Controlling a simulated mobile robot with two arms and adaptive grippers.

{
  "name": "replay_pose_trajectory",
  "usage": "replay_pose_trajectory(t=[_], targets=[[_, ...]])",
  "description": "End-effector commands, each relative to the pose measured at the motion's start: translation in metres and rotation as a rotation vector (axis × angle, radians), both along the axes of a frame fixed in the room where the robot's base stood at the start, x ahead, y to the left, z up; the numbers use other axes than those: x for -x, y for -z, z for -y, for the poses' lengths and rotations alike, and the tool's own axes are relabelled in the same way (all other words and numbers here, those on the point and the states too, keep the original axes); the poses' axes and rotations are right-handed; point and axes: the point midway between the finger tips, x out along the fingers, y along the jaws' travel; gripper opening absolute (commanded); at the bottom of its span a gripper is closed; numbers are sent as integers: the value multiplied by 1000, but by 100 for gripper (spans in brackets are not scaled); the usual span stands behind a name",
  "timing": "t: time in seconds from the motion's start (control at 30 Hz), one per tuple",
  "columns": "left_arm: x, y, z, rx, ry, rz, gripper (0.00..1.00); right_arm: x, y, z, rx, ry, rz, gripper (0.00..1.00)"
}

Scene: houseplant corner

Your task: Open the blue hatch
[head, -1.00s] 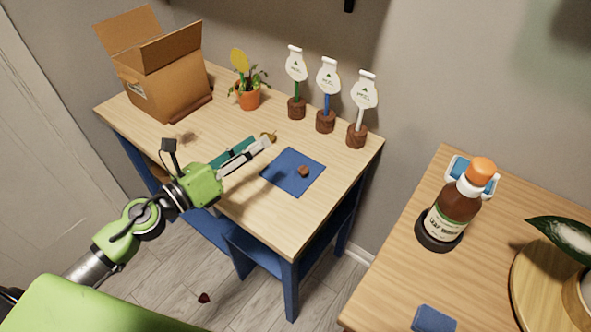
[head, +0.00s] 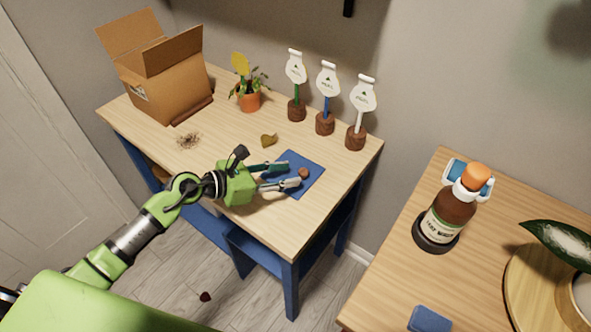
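The blue hatch (head: 312,187) shows as a flat blue square on the light wooden table top. It looks closed. A small round brown knob (head: 304,173) sits on it. My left gripper (head: 293,174) reaches in from the left, over the left part of the hatch. Its two fingers are spread apart, with the knob just beyond and roughly between the tips. I cannot tell whether a fingertip touches the knob. Nothing is held. The left part of the hatch is partly hidden by the fingers. My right gripper is out of view.
An open cardboard box (head: 160,80), a potted plant (head: 248,95) and three tagged stands (head: 325,122) line the table's back. A dry leaf (head: 268,140) and a dirt patch (head: 188,140) lie nearby. A brown bottle (head: 449,215) stands on the right table.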

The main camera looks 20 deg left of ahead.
Motion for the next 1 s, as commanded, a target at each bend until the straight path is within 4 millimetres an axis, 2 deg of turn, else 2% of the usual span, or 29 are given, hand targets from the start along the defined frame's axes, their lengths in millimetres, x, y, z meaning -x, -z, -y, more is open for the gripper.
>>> replay_pose_trajectory(t=[0.07, 0.23, 0.6, 0.63, 0.73, 0.77, 0.9, 1.0], targets=[[-9, 3, 10, 3, 1, 1, 34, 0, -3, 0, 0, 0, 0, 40], [-20, 11, 21, 2, 1, 0, 34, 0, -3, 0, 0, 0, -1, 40], [-24, 14, 25, 0, 1, 0, 34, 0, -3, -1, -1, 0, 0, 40], [-24, 14, 25, 0, 1, 0, 29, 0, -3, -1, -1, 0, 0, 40], [-24, 14, 24, 0, 1, 0, 3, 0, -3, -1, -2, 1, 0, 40], [-24, 14, 24, 0, 1, 0, 0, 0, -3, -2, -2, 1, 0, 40], [-24, 14, 25, 0, 1, 0, 0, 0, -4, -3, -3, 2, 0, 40], [-21, 11, 32, 2, 1, -2, 0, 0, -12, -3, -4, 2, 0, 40]])
